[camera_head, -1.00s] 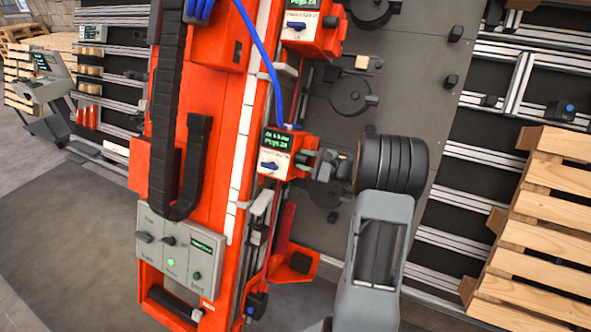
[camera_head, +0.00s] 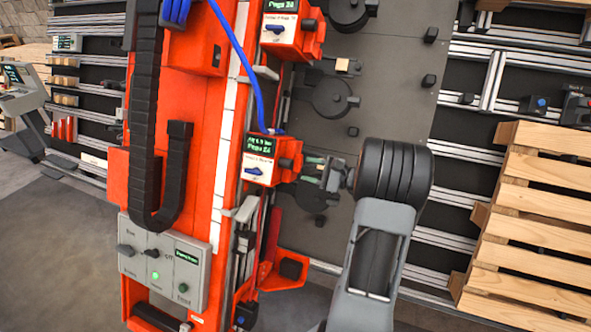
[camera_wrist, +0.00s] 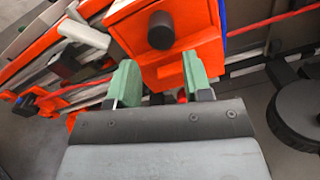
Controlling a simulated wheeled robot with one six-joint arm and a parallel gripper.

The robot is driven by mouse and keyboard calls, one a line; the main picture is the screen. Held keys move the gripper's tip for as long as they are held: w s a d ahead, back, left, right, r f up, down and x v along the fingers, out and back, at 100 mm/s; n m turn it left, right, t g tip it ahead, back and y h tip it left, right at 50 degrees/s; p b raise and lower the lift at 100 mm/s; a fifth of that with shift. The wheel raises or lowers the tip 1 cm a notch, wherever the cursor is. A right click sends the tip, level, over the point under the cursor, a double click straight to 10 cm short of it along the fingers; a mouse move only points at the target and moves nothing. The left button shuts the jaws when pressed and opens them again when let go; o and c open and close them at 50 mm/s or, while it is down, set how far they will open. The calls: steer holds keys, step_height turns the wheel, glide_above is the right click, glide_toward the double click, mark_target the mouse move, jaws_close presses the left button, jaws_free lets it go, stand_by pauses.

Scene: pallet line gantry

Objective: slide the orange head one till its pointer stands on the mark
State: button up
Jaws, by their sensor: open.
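Two orange heads ride on the tall orange gantry beam in the head view, an upper one (camera_head: 290,30) and a lower one (camera_head: 262,160). Each has a small green-lettered display and a blue switch; I cannot tell from the lettering which is head one. My gripper (camera_head: 318,172) is just right of the lower head, at its black side knob. An orange head (camera_wrist: 175,50) with a round black knob (camera_wrist: 161,30) is just beyond the fingertips. The pointer and mark cannot be made out.
A white strip (camera_head: 228,110) runs along the beam left of the heads. A blue hose (camera_head: 243,65) comes down to the lower head. A grey control box (camera_head: 165,262) with a green light is at lower left. Wooden pallets (camera_head: 535,215) stand at right.

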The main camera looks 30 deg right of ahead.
steer(key=v, duration=0.7)
steer(key=shift+b, duration=0.4)
steer(key=s+a+f+n+g+h, duration=0.4)
steer(key=s+a+f+n+g, duration=0.25)
steer(key=a+f+g, duration=0.35)
steer(key=s+a+r+n+h, duration=0.2)
steer(key=a+r+n+h, duration=0.1)
steer(key=a+n, duration=0.3)
steer(key=s+a+r+n+h, duration=0.3)
steer(key=a+r+n+h, duration=0.1)
steer(key=a, duration=0.5)
steer(key=r+n, duration=0.1)
steer(key=n, duration=0.1)
steer(key=shift+s+a+r+n+g, duration=0.25)
steer(key=shift+a+r+n+g, duration=0.05)
steer(key=shift+r+n, duration=0.05)
stand_by(0.4)
